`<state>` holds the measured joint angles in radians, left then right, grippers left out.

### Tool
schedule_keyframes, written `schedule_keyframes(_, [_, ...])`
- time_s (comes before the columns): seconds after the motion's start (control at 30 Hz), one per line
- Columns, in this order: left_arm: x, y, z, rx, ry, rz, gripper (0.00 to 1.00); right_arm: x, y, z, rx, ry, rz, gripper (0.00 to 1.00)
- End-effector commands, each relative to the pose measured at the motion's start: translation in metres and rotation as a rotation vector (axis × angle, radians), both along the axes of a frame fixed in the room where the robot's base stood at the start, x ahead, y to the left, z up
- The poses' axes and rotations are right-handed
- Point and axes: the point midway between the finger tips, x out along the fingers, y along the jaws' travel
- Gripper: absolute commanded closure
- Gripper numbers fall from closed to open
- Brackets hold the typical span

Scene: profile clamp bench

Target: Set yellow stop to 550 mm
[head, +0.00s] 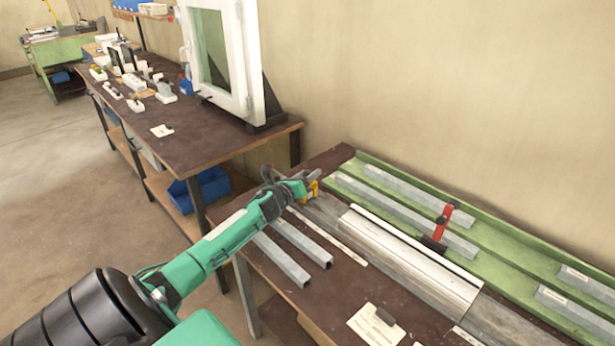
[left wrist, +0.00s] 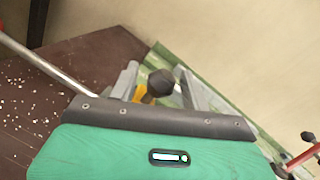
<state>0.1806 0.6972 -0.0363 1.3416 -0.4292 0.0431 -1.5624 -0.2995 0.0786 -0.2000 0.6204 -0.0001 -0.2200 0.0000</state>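The yellow stop (head: 313,190) sits at the far left end of the silver rail (head: 410,262), partly hidden by my left gripper (head: 312,179). In the left wrist view the yellow stop (left wrist: 140,93) shows below its dark round knob (left wrist: 160,82). My left gripper (left wrist: 163,80) is open, with its two grey fingers on either side of the knob. The lower part of the stop is hidden behind the gripper body, so contact cannot be told. The scale numbers are too small to read. My right gripper is not in view.
Loose profiles (head: 280,258) and a white card (head: 376,324) lie on the brown bench front. Another table (head: 190,138) with a window frame stands behind left.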

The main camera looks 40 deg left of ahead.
Motion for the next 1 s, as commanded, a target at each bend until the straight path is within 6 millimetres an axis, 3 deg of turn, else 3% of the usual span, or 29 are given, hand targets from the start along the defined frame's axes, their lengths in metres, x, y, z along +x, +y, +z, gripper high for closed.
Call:
schedule_keyframes(0.17, [-0.002,-0.001,-0.001,0.0,0.0,-0.001,0.53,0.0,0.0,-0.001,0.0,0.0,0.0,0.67])
schedule_keyframes(0.37, [-0.018,-0.002,-0.003,0.002,0.002,-0.001,0.53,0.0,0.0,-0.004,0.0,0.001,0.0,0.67])
schedule_keyframes(0.63, [-0.056,-0.005,-0.003,0.001,0.002,-0.001,0.53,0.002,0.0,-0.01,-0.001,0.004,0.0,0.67])
schedule_keyframes(1.0, [-0.107,-0.009,-0.003,0.001,0.002,0.0,0.53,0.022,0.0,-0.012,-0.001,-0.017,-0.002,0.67])
